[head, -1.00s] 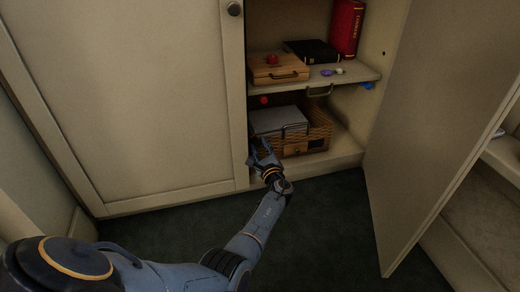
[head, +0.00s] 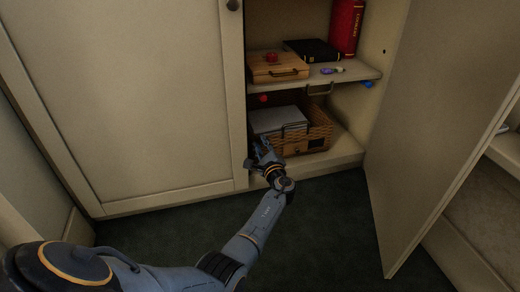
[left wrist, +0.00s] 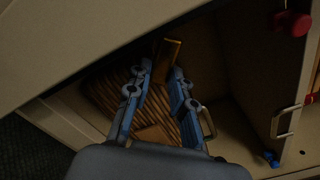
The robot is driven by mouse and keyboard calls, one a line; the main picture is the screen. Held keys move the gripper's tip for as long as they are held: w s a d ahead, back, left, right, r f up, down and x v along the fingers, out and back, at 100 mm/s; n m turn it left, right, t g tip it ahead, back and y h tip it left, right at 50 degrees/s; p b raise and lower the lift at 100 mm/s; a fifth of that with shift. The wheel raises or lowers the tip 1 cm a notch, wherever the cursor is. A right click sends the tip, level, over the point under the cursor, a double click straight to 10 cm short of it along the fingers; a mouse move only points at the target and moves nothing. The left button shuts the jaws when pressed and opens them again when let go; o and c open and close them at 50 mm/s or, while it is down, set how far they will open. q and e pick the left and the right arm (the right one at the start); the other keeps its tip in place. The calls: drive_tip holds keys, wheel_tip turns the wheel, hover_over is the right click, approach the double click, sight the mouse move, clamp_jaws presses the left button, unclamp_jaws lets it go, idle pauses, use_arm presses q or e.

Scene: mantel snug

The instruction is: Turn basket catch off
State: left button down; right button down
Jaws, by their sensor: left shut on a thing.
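The wicker basket (head: 318,132) stands on the cabinet's bottom shelf and holds pale flat things (head: 280,119). Its weave also shows behind my fingers in the left wrist view (left wrist: 104,92). My left gripper (head: 262,147) is at the basket's front left corner. In the left wrist view its two fingers (left wrist: 162,70) close around a tan wooden piece (left wrist: 168,52), which looks like the basket catch; their grip partly hides it. Which way the catch is turned cannot be told. My right gripper is not in view.
The right cabinet door (head: 435,120) stands open; the left door (head: 125,100) is shut, close beside my gripper. The dark floor in front is clear.

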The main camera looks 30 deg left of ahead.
use_arm(q)
drive_tip(key=shift+w+d+r+n+b, duration=0.1)
drive_tip(key=shift+r+n+b, duration=0.25)
drive_tip(key=shift+n+b, duration=0.8)
drive_tip(key=shift+w+d+r+n+b, duration=0.15)
drive_tip(key=shift+r+n+b, duration=0.25)
drive_tip(key=shift+n, duration=1.4)
drive_tip(key=shift+w+d+r+n+b, duration=0.1)
drive_tip(key=shift+r+n+b, duration=0.15)
drive_tip(key=shift+n+b, duration=0.95)
drive_tip(key=shift+n, duration=0.25)
drive_tip(key=c, duration=1.4)
unclamp_jaws()
drive_tip(key=shift+c, duration=0.2)
drive_tip(key=shift+r, duration=0.1)
